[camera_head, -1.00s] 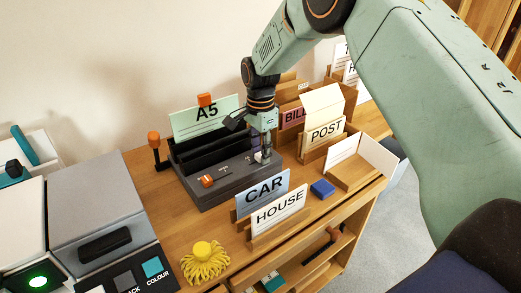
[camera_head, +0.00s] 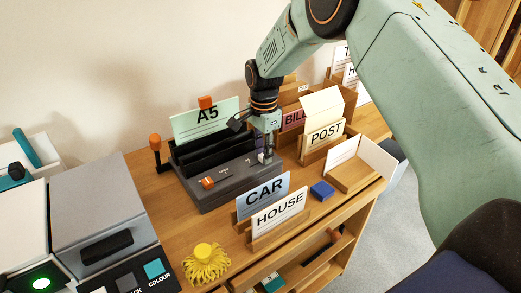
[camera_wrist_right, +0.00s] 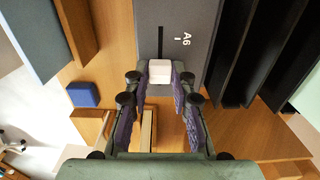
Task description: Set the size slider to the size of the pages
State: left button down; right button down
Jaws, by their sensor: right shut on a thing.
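The dark grey machine (camera_head: 230,182) stands on the wooden desk and holds a pale green page stack marked A5 (camera_head: 207,114) in its back slot. The size slider's pale knob (camera_wrist_right: 160,70) sits in a black slot (camera_wrist_right: 160,42). The wrist view shows an A6 mark (camera_wrist_right: 184,39) beside the slot, a little above the knob. My right gripper (camera_head: 264,158) is over the machine's right end, shut on the knob, with its fingertips at both sides of it. The other size marks are too small to read. My left gripper is out of view.
An orange knob (camera_head: 208,183) is on the machine's front and an orange-topped lever (camera_head: 155,142) stands at its left. CAR (camera_head: 263,195) and HOUSE (camera_head: 279,213) cards stand in front. A blue block (camera_head: 322,190) and POST holder (camera_head: 324,135) are at right.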

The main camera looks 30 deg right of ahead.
jog(key=shift+d+p, duration=0.6)
jog(key=shift+d, duration=0.4)
jog(key=shift+w+a+f, duration=0.1)
jog(key=c, duration=1.6)
grip_release()
jog(key=o, duration=0.5)
jog(key=shift+d, duration=0.3)
jog(key=shift+a, duration=0.3)
jog(key=shift+d+r, duration=0.15)
jog(key=shift+r, duration=0.3)
jog(key=r, duration=1.1)
jog(key=shift+a+r, duration=0.15)
jog(key=shift+a, duration=0.05)
jog(key=shift+d, duration=0.1)
